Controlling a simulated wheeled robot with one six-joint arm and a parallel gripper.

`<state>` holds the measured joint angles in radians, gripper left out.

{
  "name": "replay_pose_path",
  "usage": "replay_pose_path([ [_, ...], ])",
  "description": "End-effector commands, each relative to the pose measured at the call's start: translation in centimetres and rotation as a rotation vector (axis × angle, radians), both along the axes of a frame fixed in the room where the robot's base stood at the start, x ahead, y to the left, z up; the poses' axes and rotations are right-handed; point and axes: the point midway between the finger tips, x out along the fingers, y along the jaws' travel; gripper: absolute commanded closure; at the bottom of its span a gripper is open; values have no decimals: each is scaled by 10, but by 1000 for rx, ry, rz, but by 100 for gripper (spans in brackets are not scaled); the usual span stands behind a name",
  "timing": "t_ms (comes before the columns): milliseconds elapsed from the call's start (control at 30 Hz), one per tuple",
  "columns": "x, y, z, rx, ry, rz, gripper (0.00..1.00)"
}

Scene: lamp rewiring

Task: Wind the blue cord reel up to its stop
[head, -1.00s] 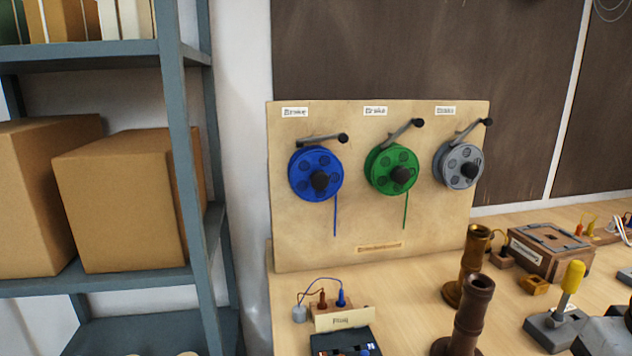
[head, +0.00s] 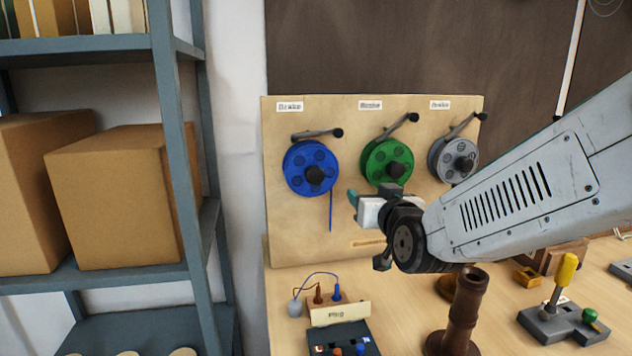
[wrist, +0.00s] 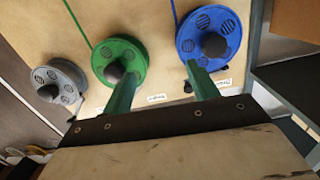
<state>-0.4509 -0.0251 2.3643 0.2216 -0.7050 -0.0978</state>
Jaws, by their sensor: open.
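The blue reel (head: 304,160) is mounted at the left of an upright tan board (head: 290,230), with a dark central knob (head: 315,175) and a blue cord (head: 331,212) hanging down. A grey brake lever (head: 315,134) with a black ball end lies above it, near horizontal. My gripper (head: 356,203) is in front of the board, right of and below the blue reel. In the wrist view my gripper (wrist: 160,74) is open and empty, its two green fingers spread. One finger overlaps the edge of the blue reel (wrist: 228,28) in the picture; contact cannot be told.
The green reel (head: 380,150) and grey reel (head: 441,150) sit to the right, with tilted levers above. Below are a plug block (head: 338,314) and a brown post (head: 465,315). A shelf with boxes (head: 115,200) stands at left.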

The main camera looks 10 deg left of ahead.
Motion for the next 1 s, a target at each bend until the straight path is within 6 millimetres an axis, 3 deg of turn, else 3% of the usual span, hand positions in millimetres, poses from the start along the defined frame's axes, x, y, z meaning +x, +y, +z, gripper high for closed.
replay_pose_path([
  [33,5,21,-8,12,-57,10,41],
  [100,7,43,-12,38,-155,11,41],
  [300,-3,84,-21,90,-369,3,41],
  [567,-5,98,-20,113,-457,-8,41],
  [1000,50,115,4,112,-456,-7,41],
])
